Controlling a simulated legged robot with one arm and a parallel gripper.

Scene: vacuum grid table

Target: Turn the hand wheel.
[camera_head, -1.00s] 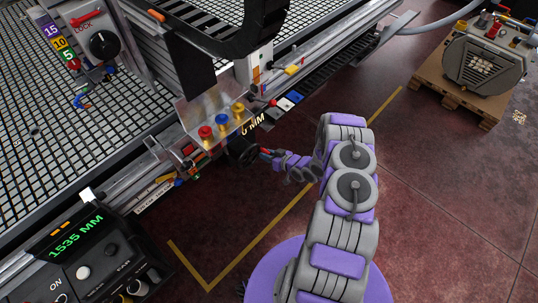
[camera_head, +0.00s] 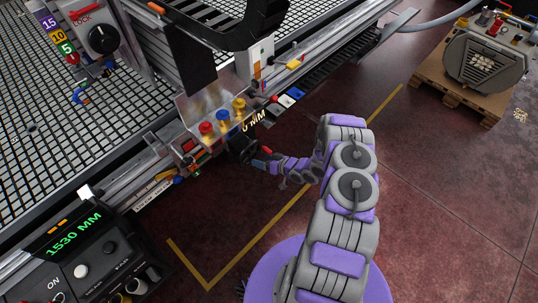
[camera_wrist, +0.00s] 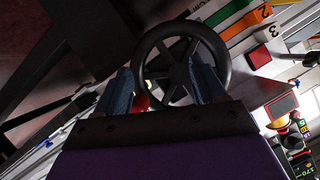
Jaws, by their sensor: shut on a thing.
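The black spoked hand wheel (camera_head: 242,150) is on the side of the metal carriage at the table's edge, below red, blue and yellow knobs. It is dark and partly covered by my gripper in the head view. In the wrist view the hand wheel (camera_wrist: 181,72) faces me, with its rim and spokes clear. My gripper (camera_head: 262,157) reaches it from the right. In the wrist view my gripper (camera_wrist: 166,84) has one blue finger on each side of the wheel's lower part, shut on it. The exact finger contact is hard to see.
A control box with a green display (camera_head: 74,235) reading 1530 MM stands at lower left. The slatted grid table (camera_head: 60,150) fills the left. A grey pump (camera_head: 487,62) sits on a wooden pallet at upper right. The red floor (camera_head: 440,190) on the right is open.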

